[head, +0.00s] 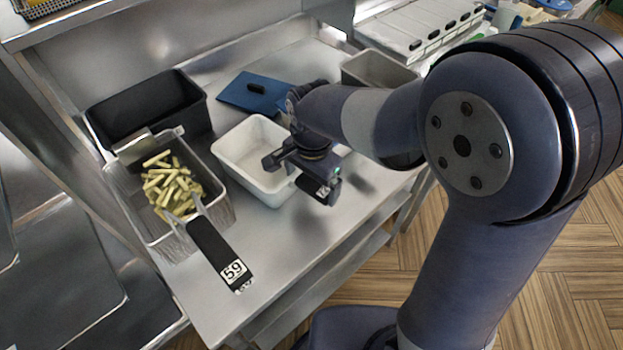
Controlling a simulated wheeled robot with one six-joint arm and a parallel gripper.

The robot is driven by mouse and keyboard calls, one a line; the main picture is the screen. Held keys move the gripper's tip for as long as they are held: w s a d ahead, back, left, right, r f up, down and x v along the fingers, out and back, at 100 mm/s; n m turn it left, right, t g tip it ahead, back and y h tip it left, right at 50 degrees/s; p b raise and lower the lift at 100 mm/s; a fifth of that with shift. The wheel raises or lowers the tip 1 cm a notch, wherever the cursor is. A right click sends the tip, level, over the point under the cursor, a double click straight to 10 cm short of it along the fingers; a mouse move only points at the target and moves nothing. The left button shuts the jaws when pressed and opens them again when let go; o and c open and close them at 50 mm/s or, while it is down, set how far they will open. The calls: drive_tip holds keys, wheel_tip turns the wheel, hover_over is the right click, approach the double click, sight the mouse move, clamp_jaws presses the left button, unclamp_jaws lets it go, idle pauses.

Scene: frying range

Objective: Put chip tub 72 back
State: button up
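A white, empty tub (238,150) stands on the steel counter in the head view, between the basket of chips and my arm. My gripper (274,163) is at the tub's right side, over its rim. My wrist hides part of that side, and I cannot tell whether the fingers close on the rim. A dark piece with a white mark (322,191) shows beside the tub, under my wrist; its number is too small to read surely.
A wire basket of chips (168,187) with black handle marked 59 (220,256) stands left. A black tub (150,112), blue lid (254,94) and grey metal pan (376,70) are behind. Bare counter (285,240) lies in front.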

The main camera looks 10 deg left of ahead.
drive_tip(key=shift+o, duration=0.6)
drive_tip(key=shift+f, duration=0.1)
drive_tip(key=shift+r, duration=0.45)
wheel_tip(320, 180, up, 10)
drive_tip(key=shift+d, duration=0.1)
wheel_tip(320, 180, down, 11)
drive_tip(key=shift+r, duration=0.45)
